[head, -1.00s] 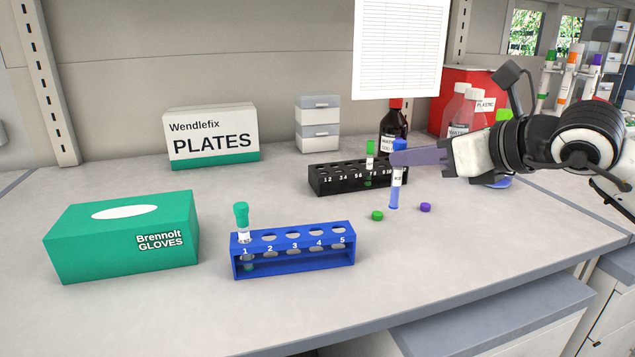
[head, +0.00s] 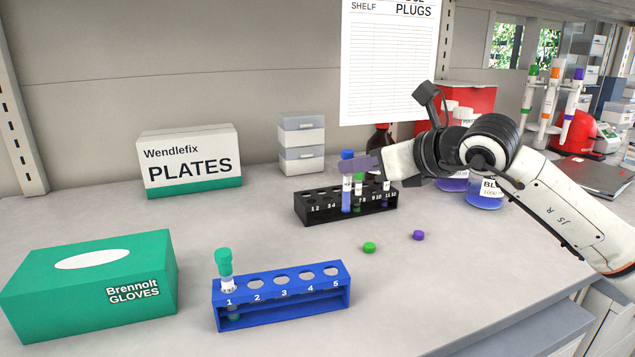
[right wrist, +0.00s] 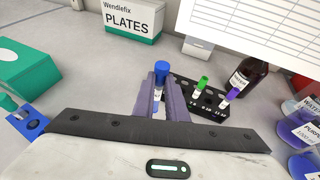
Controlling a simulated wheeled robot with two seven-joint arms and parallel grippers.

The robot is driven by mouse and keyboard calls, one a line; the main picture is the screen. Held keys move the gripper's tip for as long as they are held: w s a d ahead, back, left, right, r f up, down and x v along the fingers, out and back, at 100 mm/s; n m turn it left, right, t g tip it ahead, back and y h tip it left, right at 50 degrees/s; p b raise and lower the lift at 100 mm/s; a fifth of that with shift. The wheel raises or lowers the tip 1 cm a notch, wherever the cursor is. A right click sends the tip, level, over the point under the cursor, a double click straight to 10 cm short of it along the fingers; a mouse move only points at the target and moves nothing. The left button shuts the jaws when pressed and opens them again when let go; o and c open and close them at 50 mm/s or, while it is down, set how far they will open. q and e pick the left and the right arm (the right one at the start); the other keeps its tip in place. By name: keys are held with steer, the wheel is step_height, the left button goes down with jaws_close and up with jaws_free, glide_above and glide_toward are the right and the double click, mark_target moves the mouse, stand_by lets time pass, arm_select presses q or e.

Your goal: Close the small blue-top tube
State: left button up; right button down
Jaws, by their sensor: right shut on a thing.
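The small blue-top tube (head: 346,198) is upright in front of the black rack (head: 304,212), or over its near edge; I cannot tell which. My right gripper (head: 352,166) is shut on it just below its blue cap (head: 347,155). In the right wrist view the blue cap (right wrist: 161,70) stands above the closed jaws (right wrist: 160,98). The jaws hide the joint between cap and tube, so I cannot tell how tightly it sits. A green-top tube (right wrist: 201,84) and a purple-top tube (right wrist: 231,95) stand in the black rack. My left gripper is out of view.
A loose green cap (head: 369,247) and purple cap (head: 418,235) lie on the bench. A blue rack (head: 283,313) holds a teal-top tube (head: 224,264) in slot 1. A glove box (head: 90,290) stands left, bottles (head: 485,192) right.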

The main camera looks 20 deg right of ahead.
steer(key=r+p+x, duration=0.1)
steer(key=p+x, duration=0.1)
steer(key=x, duration=0.9)
steer(key=shift+w+f, duration=0.2)
steer(key=shift+w, duration=0.3)
steer(key=shift+a, duration=0.15)
steer(key=shift+f, duration=1.8)
steer(key=shift+f, duration=0.1)
steer(key=c, duration=1.8)
jaws_free()
steer(key=shift+o, duration=0.2)
steer(key=shift+s, duration=0.1)
